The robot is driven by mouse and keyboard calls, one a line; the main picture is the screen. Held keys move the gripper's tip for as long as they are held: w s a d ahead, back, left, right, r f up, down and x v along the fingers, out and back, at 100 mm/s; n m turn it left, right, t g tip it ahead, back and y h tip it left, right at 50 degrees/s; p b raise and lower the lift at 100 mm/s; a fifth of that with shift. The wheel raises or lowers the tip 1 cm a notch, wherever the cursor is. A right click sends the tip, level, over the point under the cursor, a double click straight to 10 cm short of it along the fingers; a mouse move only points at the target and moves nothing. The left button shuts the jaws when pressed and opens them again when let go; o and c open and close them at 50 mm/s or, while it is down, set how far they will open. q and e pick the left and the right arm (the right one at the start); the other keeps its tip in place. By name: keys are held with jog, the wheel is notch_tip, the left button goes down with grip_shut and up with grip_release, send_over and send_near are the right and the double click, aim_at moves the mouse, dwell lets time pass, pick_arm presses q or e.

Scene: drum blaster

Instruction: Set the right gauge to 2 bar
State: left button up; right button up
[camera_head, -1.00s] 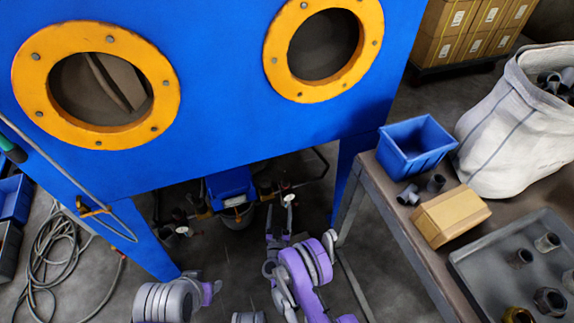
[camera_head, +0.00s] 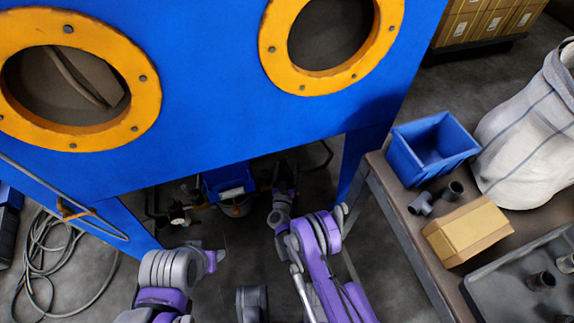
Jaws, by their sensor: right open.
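The blue blast cabinet (camera_head: 215,125) stands in front of me, with pipework in the shadow below it. A small pale gauge (camera_head: 180,221) shows on the left side of that pipework; its reading is too small to make out. The right gauge cannot be made out; my right gripper and wrist cover the pipework on that side. My right gripper (camera_head: 285,172) is open, reaching under the cabinet's lower edge, right of a blue container. I cannot tell whether it touches anything.
A blue container (camera_head: 229,181) sits under the cabinet between its legs. On the right a workbench (camera_head: 408,238) holds a blue bin (camera_head: 432,150), a cardboard box (camera_head: 467,231), pipe fittings and a grey tray. A hose (camera_head: 42,250) lies coiled on the floor at left.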

jog(key=shift+w+d, duration=0.1)
jog(key=shift+w, duration=0.8)
grip_shut()
